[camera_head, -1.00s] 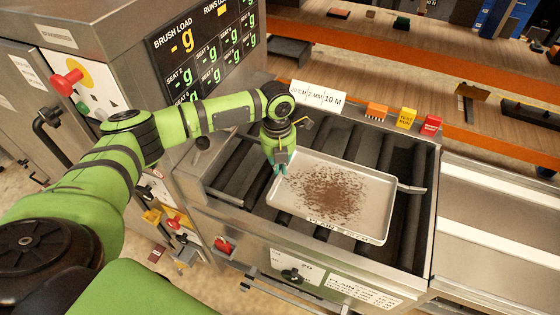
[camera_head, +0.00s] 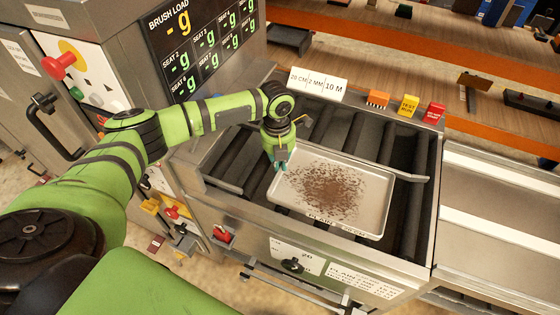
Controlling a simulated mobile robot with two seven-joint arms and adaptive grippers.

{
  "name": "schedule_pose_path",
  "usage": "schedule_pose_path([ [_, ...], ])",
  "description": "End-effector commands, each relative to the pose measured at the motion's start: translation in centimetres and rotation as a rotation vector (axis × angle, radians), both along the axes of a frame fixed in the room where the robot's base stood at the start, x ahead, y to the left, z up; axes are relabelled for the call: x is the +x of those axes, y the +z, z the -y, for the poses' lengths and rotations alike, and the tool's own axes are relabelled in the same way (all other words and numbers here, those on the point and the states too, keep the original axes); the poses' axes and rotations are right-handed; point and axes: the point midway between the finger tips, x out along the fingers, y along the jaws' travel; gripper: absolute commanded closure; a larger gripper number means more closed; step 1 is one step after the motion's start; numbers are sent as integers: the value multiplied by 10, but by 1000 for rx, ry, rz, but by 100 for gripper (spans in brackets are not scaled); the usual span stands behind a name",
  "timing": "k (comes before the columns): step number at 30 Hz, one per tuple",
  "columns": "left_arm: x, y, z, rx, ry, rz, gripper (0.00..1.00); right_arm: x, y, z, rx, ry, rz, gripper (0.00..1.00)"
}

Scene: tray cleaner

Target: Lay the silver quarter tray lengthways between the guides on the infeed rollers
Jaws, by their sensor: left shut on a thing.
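The silver quarter tray (camera_head: 377,205) sits over the dark infeed rollers (camera_head: 333,119) with its longer side running left to right. A patch of brown crumbs covers its middle. A thin metal guide (camera_head: 405,177) runs just behind its far right corner. Another guide piece (camera_head: 222,185) shows left of the tray. The tray's near side lies close to the machine's front wall, and I cannot tell any gap there. My left gripper (camera_head: 280,164) is shut on the tray's left end, near the far corner. Its fingertips are small in view. My right gripper is out of view.
Orange, yellow and red blocks (camera_head: 408,106) and a white sign (camera_head: 318,84) stand along the infeed's back edge. A display panel (camera_head: 205,45) and red knob (camera_head: 58,66) are at left. Bare rollers show behind and right of the tray.

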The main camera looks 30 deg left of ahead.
Motion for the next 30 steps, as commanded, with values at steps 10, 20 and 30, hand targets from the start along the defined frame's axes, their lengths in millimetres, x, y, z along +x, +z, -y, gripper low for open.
schedule_pose_path([
  [10, 1, -6, 1, -3, 0, 2, 100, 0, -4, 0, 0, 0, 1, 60],
  [20, 1, -8, 1, -2, 0, 1, 62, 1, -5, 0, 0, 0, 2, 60],
  [30, 0, 3, -1, 0, 0, 1, 62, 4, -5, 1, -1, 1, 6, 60],
])
